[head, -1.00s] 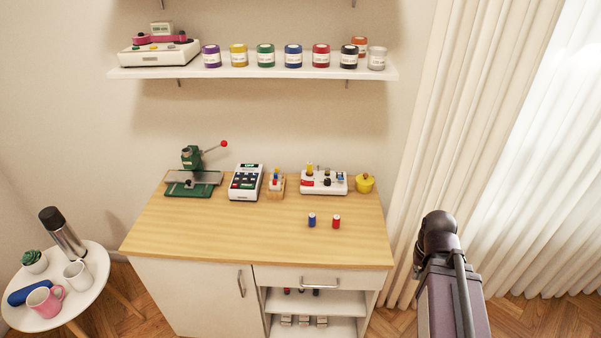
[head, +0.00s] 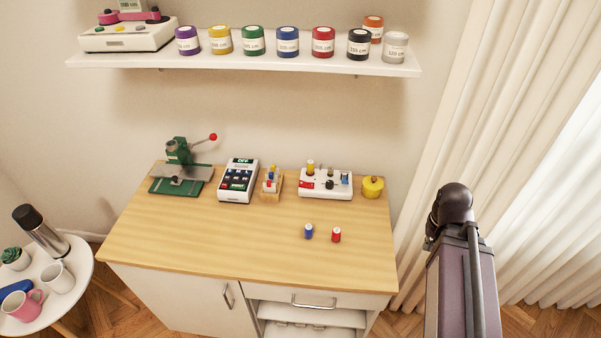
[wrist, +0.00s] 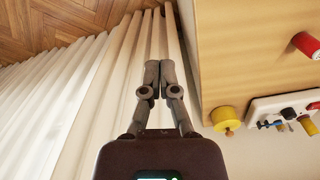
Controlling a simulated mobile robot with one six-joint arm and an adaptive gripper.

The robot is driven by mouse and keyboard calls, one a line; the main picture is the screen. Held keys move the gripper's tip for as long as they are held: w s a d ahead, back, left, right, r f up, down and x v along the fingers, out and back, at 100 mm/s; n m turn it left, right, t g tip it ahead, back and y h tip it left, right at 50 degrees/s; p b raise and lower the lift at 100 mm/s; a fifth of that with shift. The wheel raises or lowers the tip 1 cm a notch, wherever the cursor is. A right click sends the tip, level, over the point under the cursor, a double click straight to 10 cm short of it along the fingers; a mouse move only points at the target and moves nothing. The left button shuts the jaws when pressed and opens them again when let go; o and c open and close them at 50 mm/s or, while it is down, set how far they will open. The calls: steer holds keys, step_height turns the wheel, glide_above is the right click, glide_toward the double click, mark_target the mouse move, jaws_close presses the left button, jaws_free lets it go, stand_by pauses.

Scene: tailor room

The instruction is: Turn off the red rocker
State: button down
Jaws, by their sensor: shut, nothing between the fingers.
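A white control box (head: 338,192) with several knobs stands at the back right of the wooden table. A red switch-like part (head: 307,184) is at its left end; its on or off position is too small to tell. In the wrist view the box (wrist: 262,105) is partly cut off at the right edge, with a red part (wrist: 313,106) at the border. My gripper (wrist: 159,66) is shut and empty in the wrist view, over the curtain beside the table, apart from the box. In the head view only my arm shows at the right; the fingers are hidden.
A yellow pot (head: 372,188) stands just right of the box. A blue spool (head: 308,231) and a red spool (head: 336,235) stand in front of it. A keypad device (head: 238,181) and a green press (head: 180,170) stand to the left. The table's front is clear.

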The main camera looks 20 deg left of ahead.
steer(key=shift+w+d, duration=0.5)
steer(key=shift+w, duration=0.2)
steer(key=shift+d, duration=0.1)
steer(key=w+a+r+n+t+p, duration=0.1)
steer(key=w+a+r+p, duration=0.1)
steer(key=w+a, duration=0.55)
steer(key=w+a+r+t+p, duration=0.15)
steer(key=w+a, duration=0.25)
steer(key=a, duration=0.7)
steer(key=w+a+r+p, duration=0.1)
steer(key=w+a+r, duration=0.1)
steer(key=a, duration=0.9)
steer(key=w+a+r+n+y+p, duration=0.1)
steer(key=a+p, duration=0.1)
steer(key=a, duration=0.9)
steer(key=shift+w+r+t, duration=0.35)
steer(key=shift+r, duration=0.05)
steer(key=shift+a+f+b, duration=0.1)
steer(key=shift+f+b, duration=0.15)
steer(key=shift+b, duration=0.05)
